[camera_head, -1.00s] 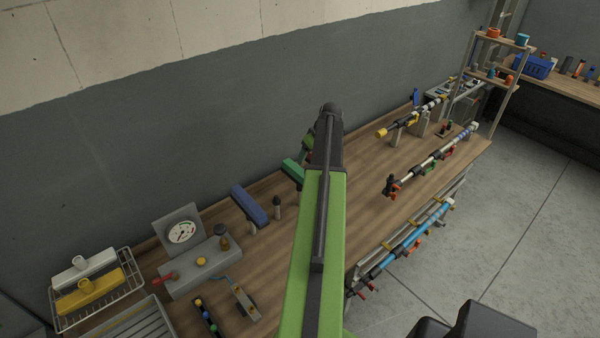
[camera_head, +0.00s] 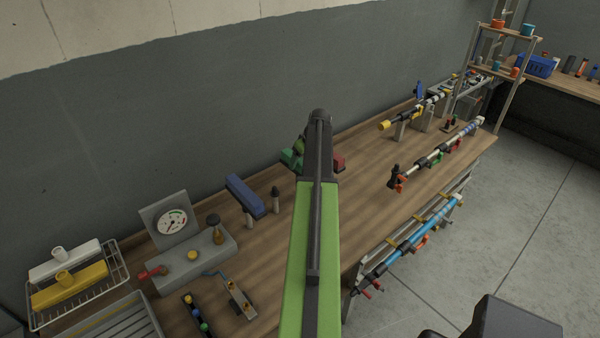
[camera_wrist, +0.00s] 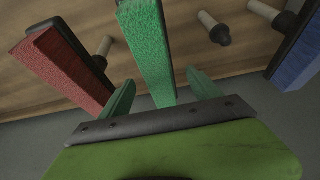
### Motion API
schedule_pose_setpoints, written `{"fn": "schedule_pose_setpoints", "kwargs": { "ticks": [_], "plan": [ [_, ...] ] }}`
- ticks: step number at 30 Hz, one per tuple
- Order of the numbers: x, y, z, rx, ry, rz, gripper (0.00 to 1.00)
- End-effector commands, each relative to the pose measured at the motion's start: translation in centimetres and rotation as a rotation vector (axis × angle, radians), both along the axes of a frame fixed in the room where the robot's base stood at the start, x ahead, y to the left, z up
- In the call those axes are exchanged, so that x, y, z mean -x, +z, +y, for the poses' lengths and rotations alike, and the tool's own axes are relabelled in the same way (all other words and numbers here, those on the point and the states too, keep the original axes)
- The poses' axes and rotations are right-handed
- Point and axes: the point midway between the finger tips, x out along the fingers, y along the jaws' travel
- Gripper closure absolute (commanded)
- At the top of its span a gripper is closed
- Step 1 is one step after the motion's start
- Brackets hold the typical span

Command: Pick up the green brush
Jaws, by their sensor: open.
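My fingers are not clearly visible there.
A red brush (camera_wrist: 62,70) lies close left of the green one, and a blue brush (camera_wrist: 299,60) farther right. A dark-capped peg (camera_wrist: 215,29) stands between green and blue. A gauge unit (camera_head: 187,240) and wire rack (camera_head: 118,284) stand left on the bench.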

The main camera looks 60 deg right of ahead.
Motion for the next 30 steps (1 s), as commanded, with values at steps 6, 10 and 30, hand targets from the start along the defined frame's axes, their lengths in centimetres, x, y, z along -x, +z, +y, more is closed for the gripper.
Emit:
{"fn": "schedule_pose_setpoints", "kwargs": {
  "ticks": [6,10,30],
  "plan": [
    [-1.8,-3.7,-0.9,0.0,0.001,0.0,0.27],
    [-2.3,-4.7,-0.9,0.0,0.0,0.0,0.27],
    [-2.3,-4.3,-0.8,0.0,0.001,0.0,0.89]
  ]
}}
